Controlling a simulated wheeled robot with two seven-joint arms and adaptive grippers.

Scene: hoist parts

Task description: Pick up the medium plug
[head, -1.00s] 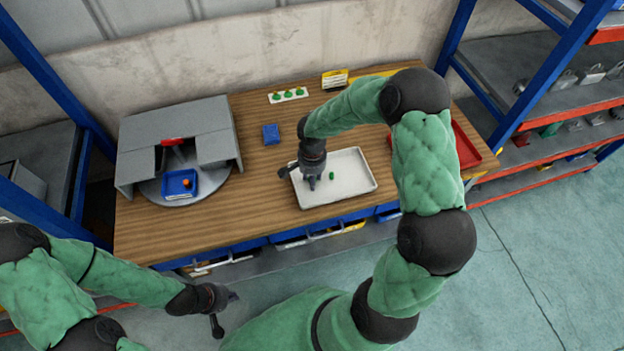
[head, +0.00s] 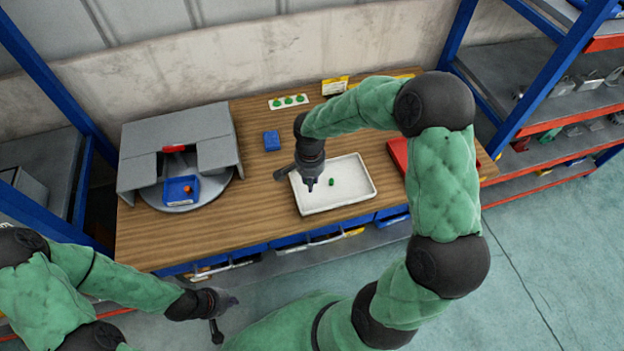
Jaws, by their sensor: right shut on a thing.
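My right gripper (head: 310,186) is over the left part of the white tray (head: 358,198), pointing down. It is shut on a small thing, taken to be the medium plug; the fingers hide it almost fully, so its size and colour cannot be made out. A small green plug (head: 331,182) stands in the tray just right of the gripper, apart from it. My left gripper (head: 228,316) is open and empty, low in front of the workbench at the lower left.
The wooden workbench (head: 255,215) carries a grey housing (head: 195,130) with a blue tray (head: 181,190) at the left. A blue box (head: 271,141) and a white strip with green pieces (head: 289,102) lie behind the white tray. A red tray (head: 398,154) is partly hidden by my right arm.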

